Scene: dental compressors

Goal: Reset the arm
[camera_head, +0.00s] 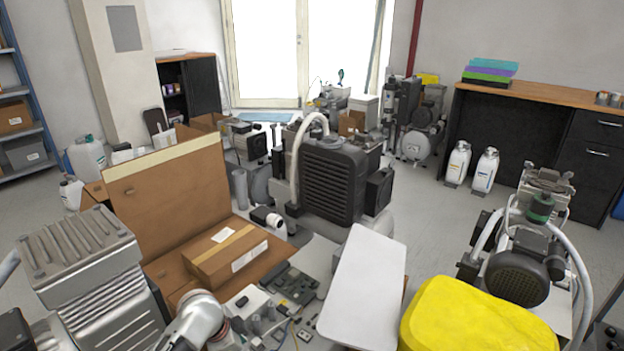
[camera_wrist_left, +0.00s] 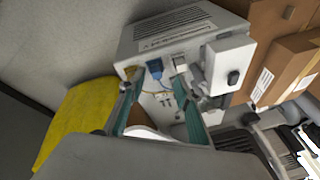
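My left gripper (camera_wrist_left: 160,98) shows only in the left wrist view. Its two teal-edged fingers stand apart, with nothing clearly held between them. Beyond the fingers is a grey vented unit (camera_wrist_left: 170,38) with a blue plug and wires on its side. Whether the fingers touch the unit cannot be told. A pale rounded piece between the fingers, close to the palm, is partly hidden. In the head view neither gripper can be made out. My right gripper is in neither view.
A motor unit (camera_head: 515,275) stands at right. Clear floor lies beyond it.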

